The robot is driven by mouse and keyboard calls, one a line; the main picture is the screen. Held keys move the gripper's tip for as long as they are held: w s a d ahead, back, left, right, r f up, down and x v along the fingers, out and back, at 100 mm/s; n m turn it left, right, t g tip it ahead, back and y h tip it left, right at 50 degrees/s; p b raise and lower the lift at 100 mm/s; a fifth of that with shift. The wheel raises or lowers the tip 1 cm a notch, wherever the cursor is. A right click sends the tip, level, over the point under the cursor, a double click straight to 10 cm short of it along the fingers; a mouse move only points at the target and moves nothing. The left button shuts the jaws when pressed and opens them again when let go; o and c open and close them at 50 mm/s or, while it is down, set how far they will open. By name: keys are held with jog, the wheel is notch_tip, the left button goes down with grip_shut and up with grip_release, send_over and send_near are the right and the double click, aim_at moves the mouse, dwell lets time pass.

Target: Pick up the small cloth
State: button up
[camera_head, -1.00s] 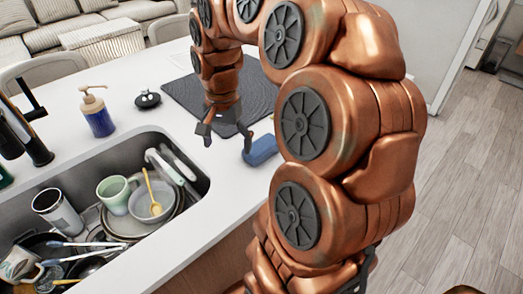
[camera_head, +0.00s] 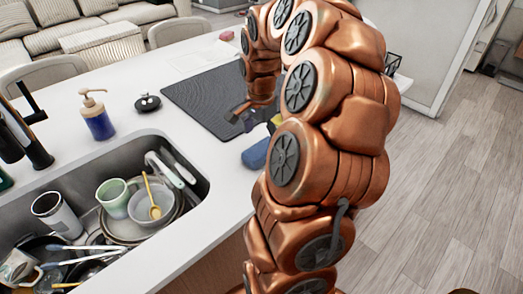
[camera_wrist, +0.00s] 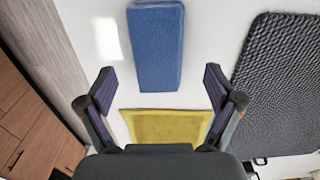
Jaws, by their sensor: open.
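A flat yellow piece (camera_wrist: 167,127), which looks like the small cloth, lies on the white counter in the wrist view, its near edge hidden by my gripper body. A bit of the yellow cloth (camera_head: 275,121) shows beside my arm in the head view. My gripper (camera_wrist: 158,82) is open and empty. Its fingers stand apart on either side above the counter, with the yellow cloth between and below them. A thicker blue block (camera_wrist: 157,45), like a sponge or folded cloth, lies just beyond the fingertips. The blue block (camera_head: 256,153) sits near the counter edge in the head view.
A dark textured mat (camera_wrist: 285,85) lies to the right in the wrist view. The counter edge and wooden cabinet front (camera_wrist: 30,110) are at left. The sink (camera_head: 203,186) with dishes, a soap bottle (camera_head: 97,117) and a black lidded item (camera_head: 147,102) stand left in the head view.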

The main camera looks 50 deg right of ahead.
aim_at(261, 147)
jog(key=shift+s+f+p, duration=0.15)
jog(key=shift+f+p, duration=0.55)
jog(key=shift+f, duration=1.45)
jog(key=c, duration=1.2)
jog(key=shift+r, duration=0.1)
jog(key=shift+c, duration=0.2)
jog(key=shift+r+b, duration=0.75)
jog(key=shift+r, duration=0.7)
jog(key=shift+s+a+r, duration=0.1)
jog(key=shift+r, duration=0.1)
jog(key=s+a+r+b, duration=0.1)
jog(key=s+a+b, duration=0.3)
jog(key=s+a, duration=0.6)
jog(key=shift+s+a+r, duration=0.3)
jog(key=shift+s, duration=0.45)
